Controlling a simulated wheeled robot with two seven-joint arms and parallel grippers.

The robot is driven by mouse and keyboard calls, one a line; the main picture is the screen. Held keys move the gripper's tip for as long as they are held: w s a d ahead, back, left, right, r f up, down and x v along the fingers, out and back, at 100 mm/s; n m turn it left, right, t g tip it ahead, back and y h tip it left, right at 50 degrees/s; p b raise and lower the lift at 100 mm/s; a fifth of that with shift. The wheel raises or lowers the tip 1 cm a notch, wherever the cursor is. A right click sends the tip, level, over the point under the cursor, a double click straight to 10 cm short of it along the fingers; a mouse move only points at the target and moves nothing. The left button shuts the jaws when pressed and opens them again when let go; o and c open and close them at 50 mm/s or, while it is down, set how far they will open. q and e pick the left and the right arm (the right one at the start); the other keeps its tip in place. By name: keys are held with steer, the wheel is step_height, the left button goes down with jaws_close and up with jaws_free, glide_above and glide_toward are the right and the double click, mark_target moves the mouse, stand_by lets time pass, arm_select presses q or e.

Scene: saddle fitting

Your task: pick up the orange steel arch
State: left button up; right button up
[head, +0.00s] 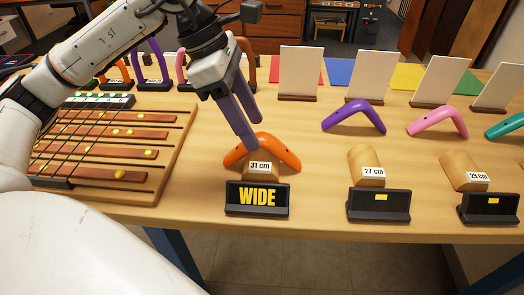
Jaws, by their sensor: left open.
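The orange steel arch (284,152) lies over a tan block labelled "31 cm" (260,172), behind a black stand reading "WIDE" (257,198). My left gripper (251,132) reaches down from the upper left with its purple fingers open. Its fingertips are at the top of the arch and overlap its rear edge in the picture. Whether they touch the arch I cannot tell. My right gripper is not in view.
A purple arch (354,115), a pink arch (437,119) and a teal arch (507,125) lie to the right. Blocks labelled "27 cm" (364,160) and "25 cm" (459,165) stand behind black stands. A wooden rack (175,150) is at left; white panels (300,72) stand behind.

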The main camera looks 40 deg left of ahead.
mark_target(262, 141)
arm_select(q)
steer(key=x, duration=0.3)
steer(key=shift+d+f, duration=0.15)
steer(key=shift+d, duration=0.05)
steer(key=shift+c, duration=0.3)
jaws_close()
